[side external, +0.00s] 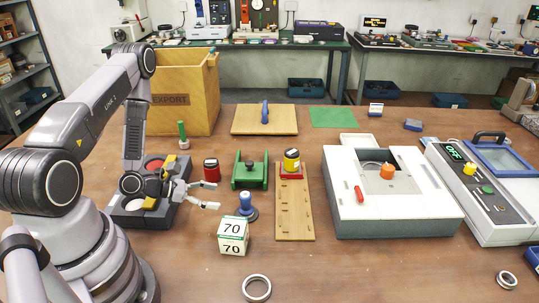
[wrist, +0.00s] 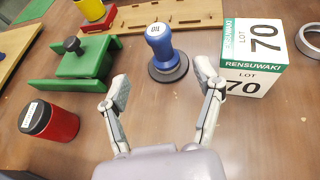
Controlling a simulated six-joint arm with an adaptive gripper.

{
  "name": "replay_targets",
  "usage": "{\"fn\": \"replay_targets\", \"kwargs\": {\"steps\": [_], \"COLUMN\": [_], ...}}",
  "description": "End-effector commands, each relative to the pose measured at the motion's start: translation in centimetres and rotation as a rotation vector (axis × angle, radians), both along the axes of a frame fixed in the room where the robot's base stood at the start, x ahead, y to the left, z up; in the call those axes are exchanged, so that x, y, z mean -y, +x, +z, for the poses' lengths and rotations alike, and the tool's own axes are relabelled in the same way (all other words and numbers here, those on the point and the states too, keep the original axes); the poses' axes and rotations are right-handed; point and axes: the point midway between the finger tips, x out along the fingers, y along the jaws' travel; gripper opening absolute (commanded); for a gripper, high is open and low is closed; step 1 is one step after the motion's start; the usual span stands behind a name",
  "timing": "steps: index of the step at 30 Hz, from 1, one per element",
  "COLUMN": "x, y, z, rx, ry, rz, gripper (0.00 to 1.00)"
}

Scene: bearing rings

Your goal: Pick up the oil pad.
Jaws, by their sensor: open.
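No thing in view carries a readable oil pad label, so I cannot tell for sure which one it is. A blue-handled knob on a round dark base (side external: 246,203) stands upright on the wooden table, and it also shows in the wrist view (wrist: 160,43). My gripper (side external: 213,197) is open and empty, just left of this knob in the side view. In the wrist view my gripper (wrist: 163,82) has its fingers spread, with the knob beyond the gap between them, apart from both. A red can with a dark lid (side external: 211,170) stands nearby, left of the fingers in the wrist view (wrist: 48,121).
A white and green box marked 70 (side external: 233,236) stands close to the knob, beyond the right finger in the wrist view. A green fixture (side external: 249,171) and a wooden board (side external: 294,222) stand behind and right. A metal ring (side external: 257,288) lies at the front.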

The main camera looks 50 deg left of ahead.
Motion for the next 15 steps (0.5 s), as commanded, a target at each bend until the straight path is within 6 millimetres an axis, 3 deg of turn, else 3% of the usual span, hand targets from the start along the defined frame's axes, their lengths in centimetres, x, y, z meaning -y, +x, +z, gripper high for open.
{"fn": "replay_targets", "kwargs": {"steps": [3,15], "x": [1.1,3.0], "y": [1.6,4.9], "z": [-0.8,-2.3], "rx": [0.000,0.002], "ry": [0.001,0.000], "rz": [-0.006,-0.008], "gripper": [0.66,0.66]}}
